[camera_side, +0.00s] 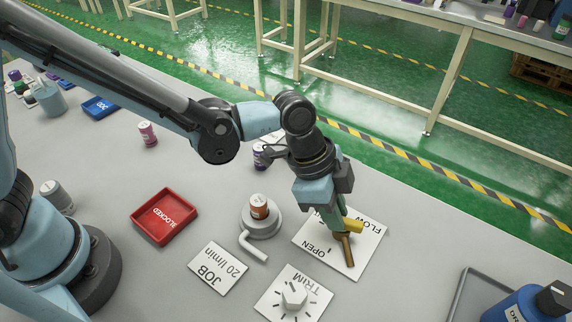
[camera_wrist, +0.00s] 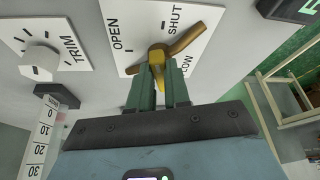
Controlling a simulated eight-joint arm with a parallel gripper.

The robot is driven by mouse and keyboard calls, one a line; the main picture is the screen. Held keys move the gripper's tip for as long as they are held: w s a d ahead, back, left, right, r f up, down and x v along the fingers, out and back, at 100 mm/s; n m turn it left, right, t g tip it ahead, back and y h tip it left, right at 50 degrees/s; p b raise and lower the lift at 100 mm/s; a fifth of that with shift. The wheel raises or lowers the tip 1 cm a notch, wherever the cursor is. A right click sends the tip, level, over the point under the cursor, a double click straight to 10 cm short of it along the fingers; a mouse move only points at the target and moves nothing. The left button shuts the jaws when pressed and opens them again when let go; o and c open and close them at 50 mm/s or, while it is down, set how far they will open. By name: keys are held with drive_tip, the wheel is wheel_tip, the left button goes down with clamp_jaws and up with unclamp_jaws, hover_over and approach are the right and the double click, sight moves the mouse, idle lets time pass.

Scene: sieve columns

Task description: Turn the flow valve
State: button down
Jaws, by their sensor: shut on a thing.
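My gripper (camera_side: 338,220) reaches down onto the valve from above. The fingers hide some of the valve and lettering.
A TRIM knob (camera_side: 294,296) and a JOB card (camera_side: 218,268) reading 20 l/min lie near. A grey holder (camera_side: 262,222) with an orange-brown vial (camera_side: 259,205) stands left of the valve. A red BLOCKED tray (camera_side: 164,216) and a blue bottle (camera_side: 528,304) sit farther out.

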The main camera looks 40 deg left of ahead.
drive_tip(key=n, duration=0.2)
drive_tip(key=n+t, duration=0.1)
drive_tip(key=shift+s+d+n+y, duration=0.15)
drive_tip(key=shift+s+n+y, duration=0.15)
drive_tip(key=shift+s+n, duration=0.1)
drive_tip(key=n, duration=0.1)
drive_tip(key=n+t+y, duration=0.1)
drive_tip(key=n, duration=0.1)
drive_tip(key=shift+s+d+n, duration=0.15)
drive_tip(key=shift+d+n, duration=0.05)
drive_tip(key=shift+n, duration=0.1)
drive_tip(key=n, duration=0.1)
drive_tip(key=n+t+y, duration=0.1)
drive_tip(key=n, duration=0.1)
drive_tip(key=shift+s+d+n, duration=0.15)
drive_tip(key=shift+d+n, duration=0.15)
drive_tip(key=shift+d+n+y, duration=0.25)
drive_tip(key=shift+n+y, duration=0.65)
drive_tip(key=shift+n, duration=0.9)
drive_tip(key=c, duration=1.1)
unclamp_jaws()
drive_tip(key=shift+r, duration=0.1)
drive_tip(key=v, duration=1.2)
drive_tip(key=shift+s, duration=0.2)
